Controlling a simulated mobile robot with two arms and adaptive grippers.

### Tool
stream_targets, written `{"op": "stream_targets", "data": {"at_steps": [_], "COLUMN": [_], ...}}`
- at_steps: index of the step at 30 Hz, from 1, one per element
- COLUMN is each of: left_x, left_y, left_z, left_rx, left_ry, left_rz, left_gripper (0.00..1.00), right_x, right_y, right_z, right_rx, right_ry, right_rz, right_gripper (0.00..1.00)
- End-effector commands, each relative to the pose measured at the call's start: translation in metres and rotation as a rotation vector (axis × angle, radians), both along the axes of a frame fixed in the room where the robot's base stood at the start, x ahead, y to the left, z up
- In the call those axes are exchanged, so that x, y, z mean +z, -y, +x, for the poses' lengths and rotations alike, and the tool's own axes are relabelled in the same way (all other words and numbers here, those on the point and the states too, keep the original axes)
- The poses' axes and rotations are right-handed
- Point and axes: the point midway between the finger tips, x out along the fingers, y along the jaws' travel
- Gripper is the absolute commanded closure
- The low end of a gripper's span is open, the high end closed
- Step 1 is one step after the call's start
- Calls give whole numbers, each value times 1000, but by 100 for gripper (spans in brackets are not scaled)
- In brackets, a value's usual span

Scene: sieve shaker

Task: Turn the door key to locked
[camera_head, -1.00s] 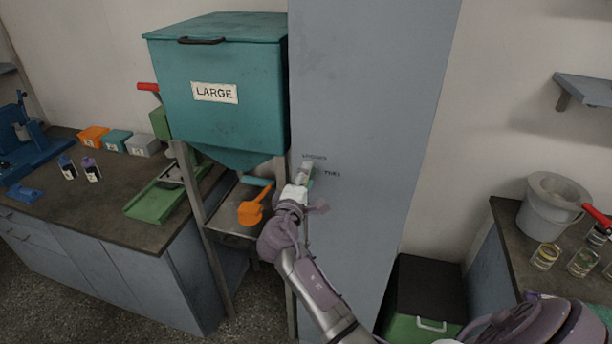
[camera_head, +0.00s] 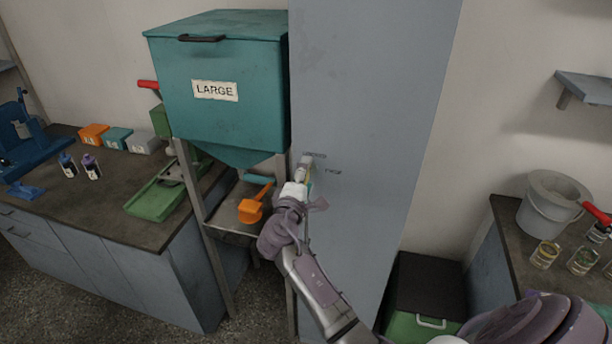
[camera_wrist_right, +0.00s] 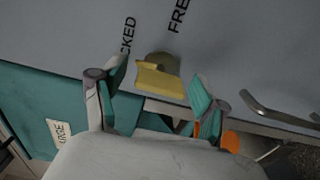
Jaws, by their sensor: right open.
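The door key (camera_wrist_right: 160,82) is yellow, with a round lock plate behind it on the grey door (camera_head: 370,90). In the right wrist view it sits between the open fingers of my right gripper (camera_wrist_right: 155,92), with a gap visible on the right side. The lettering "FREE" and a partly hidden word ending in "CKED" are printed on the door near the key. In the head view my right gripper (camera_head: 303,172) is at the door's left part and mostly hides the key. My left gripper is not in view.
A teal hopper (camera_head: 225,120) marked "LARGE" stands directly left of the door, with an orange scoop (camera_head: 251,210) on the shelf below. A metal handle (camera_wrist_right: 275,115) shows in the wrist view. A black and green box (camera_head: 425,290) stands low at the right.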

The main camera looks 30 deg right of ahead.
Motion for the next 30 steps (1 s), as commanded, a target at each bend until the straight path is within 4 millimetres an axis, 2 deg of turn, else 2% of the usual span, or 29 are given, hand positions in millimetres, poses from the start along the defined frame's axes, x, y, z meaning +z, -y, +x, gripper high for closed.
{"op": "stream_targets", "data": {"at_steps": [5, 19, 24, 30], "left_x": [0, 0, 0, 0], "left_y": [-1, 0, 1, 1], "left_z": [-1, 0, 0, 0], "left_rx": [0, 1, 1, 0], "left_ry": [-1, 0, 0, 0], "left_rz": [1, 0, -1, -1], "left_gripper": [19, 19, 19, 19], "right_x": [-1, -1, -1, 0], "right_y": [-9, -79, -90, -92], "right_z": [-8, -67, -76, -78], "right_rx": [1, 2, 0, 0], "right_ry": [-1, -1, -1, 0], "right_rz": [1, 2, 1, 0], "right_gripper": [27, 27, 27, 27]}}
